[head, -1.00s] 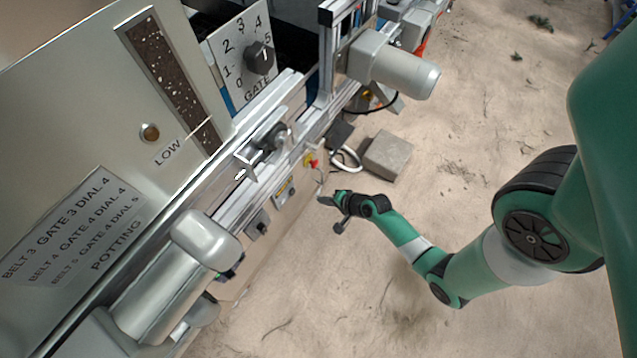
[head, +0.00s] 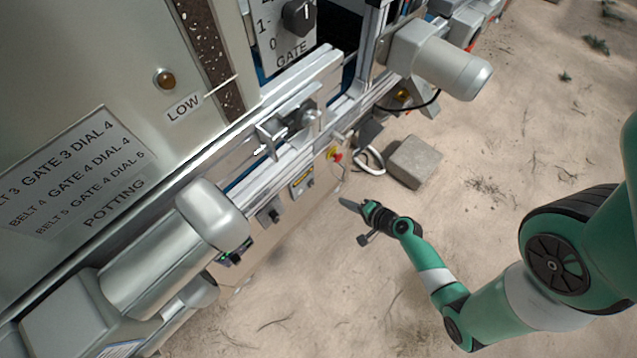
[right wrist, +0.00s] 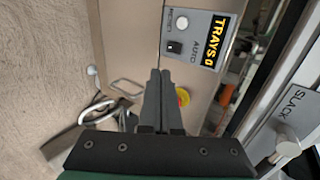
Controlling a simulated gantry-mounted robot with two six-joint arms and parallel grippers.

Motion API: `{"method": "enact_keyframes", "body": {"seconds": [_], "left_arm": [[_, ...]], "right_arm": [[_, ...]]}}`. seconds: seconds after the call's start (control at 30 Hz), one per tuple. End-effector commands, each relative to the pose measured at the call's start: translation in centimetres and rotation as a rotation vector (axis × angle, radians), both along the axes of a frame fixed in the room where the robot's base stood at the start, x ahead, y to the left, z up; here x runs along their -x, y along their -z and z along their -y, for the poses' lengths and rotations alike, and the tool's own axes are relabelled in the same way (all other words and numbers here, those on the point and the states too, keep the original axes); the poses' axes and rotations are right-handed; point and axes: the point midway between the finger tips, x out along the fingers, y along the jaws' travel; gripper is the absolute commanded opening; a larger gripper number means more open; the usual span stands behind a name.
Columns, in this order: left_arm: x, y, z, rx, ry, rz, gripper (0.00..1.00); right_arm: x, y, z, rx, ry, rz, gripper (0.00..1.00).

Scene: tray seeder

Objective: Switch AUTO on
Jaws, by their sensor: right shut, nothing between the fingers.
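A grey control panel (right wrist: 213,50) shows at the top of the right wrist view. It has a black switch (right wrist: 174,47) beside the AUTO label, a white round button (right wrist: 182,22) and a yellow display reading TRAYS 0 (right wrist: 217,40). I cannot tell which way the switch is set. My right gripper (right wrist: 160,75) is shut and empty, its fingertips below the switch in that picture, apparently short of the panel. In the head view the panel (head: 302,184) is small on the machine's side, and my right gripper (head: 345,204) is just right of it. My left gripper is not in view.
A red and yellow stop button (right wrist: 183,97) sits close beside the fingers. A cable and a grey block (head: 415,162) lie on the sandy ground. A motor (head: 440,60) and a conveyor rail (head: 270,185) stick out from the machine. Ground right of the machine is mostly clear.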

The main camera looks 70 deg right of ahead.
Motion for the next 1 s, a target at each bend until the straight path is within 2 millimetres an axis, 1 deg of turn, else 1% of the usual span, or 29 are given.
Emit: {"method": "enact_keyframes", "body": {"seconds": [0.17,0.27,0.37,0.73,0.8,0.9,1.0], "left_arm": [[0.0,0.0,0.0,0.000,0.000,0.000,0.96],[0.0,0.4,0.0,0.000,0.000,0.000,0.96],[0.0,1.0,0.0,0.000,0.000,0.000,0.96],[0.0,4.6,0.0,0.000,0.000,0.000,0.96],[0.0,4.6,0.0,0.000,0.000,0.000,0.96],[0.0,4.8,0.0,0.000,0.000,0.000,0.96],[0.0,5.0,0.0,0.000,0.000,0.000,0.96]], "right_arm": [[-0.1,0.0,0.0,0.000,-0.001,0.000,0.00],[-0.7,0.6,0.2,0.000,-0.003,-0.001,0.00],[-1.8,1.5,0.6,0.001,-0.006,0.000,0.00],[-8.0,6.3,2.7,0.001,-0.005,-0.001,0.00],[-9.2,6.0,3.1,0.002,-0.004,0.000,0.00],[-10.4,6.2,3.6,0.001,-0.003,0.000,0.00],[-11.2,6.3,3.9,0.001,-0.002,-0.001,0.00]]}}
